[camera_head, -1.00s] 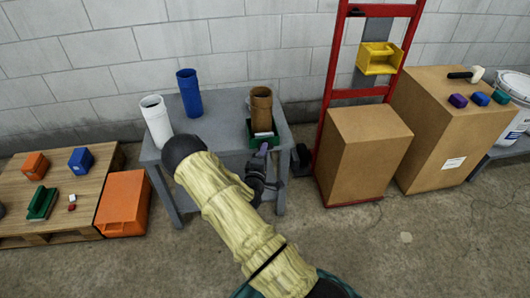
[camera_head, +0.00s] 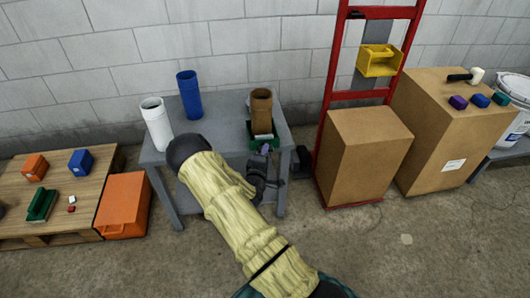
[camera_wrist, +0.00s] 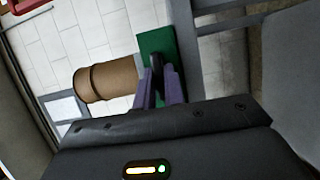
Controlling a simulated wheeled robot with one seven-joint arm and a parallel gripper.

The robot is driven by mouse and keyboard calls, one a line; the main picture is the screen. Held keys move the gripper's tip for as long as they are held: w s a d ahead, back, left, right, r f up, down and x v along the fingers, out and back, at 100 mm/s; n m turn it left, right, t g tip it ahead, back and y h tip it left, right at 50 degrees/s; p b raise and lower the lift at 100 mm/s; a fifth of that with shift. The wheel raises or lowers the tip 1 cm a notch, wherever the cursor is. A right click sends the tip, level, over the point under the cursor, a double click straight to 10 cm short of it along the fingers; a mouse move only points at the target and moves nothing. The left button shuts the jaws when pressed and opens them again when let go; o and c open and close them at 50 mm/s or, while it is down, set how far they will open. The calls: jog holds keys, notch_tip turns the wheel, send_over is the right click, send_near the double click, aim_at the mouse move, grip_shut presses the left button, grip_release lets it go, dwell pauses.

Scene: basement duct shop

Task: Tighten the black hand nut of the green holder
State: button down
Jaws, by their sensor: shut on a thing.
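The green holder (camera_head: 275,142) stands at the right front of the grey table, with a brown cylinder (camera_head: 261,108) upright in it. In the wrist view the green holder (camera_wrist: 155,42) shows as a green plate beside the brown cylinder (camera_wrist: 108,83). The black hand nut (camera_wrist: 156,61) is on the plate's near side. My gripper (camera_wrist: 157,75) has its two purple fingers shut on the nut, one on each side. In the head view my arm and wrist partly hide the gripper, and the nut cannot be made out.
A white cylinder (camera_head: 157,124) and a blue cylinder (camera_head: 189,94) stand on the grey table (camera_head: 226,128). A red hand truck (camera_head: 330,110) and a cardboard box (camera_head: 362,160) are close on the right. A pallet (camera_head: 88,203) and an orange bin (camera_head: 124,205) are on the left.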

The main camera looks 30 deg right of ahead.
jog(key=shift+r+m+g, duration=0.1)
jog(key=shift+m+g, duration=0.2)
jog(key=shift+s+d+r+m+g+y+p, duration=0.15)
jog(key=shift+m+y+p, duration=1.05)
jog(key=shift+m, duration=0.9)
jog(key=shift+w+f+m+g+y+p, duration=0.1)
jog(key=shift+m+y+p, duration=1.05)
jog(key=shift+m, duration=0.95)
jog(key=shift+s+d+r+m+g+y+p, duration=0.15)
jog(key=shift+m+y+p, duration=1.05)
jog(key=shift+m, duration=0.9)
jog(key=shift+a+f, duration=0.1)
jog(key=shift+f, duration=0.05)
jog(key=c, duration=1.5)
grip_release()
jog(key=shift+p+v, duration=1.5)
jog(key=shift+v, duration=7.2)
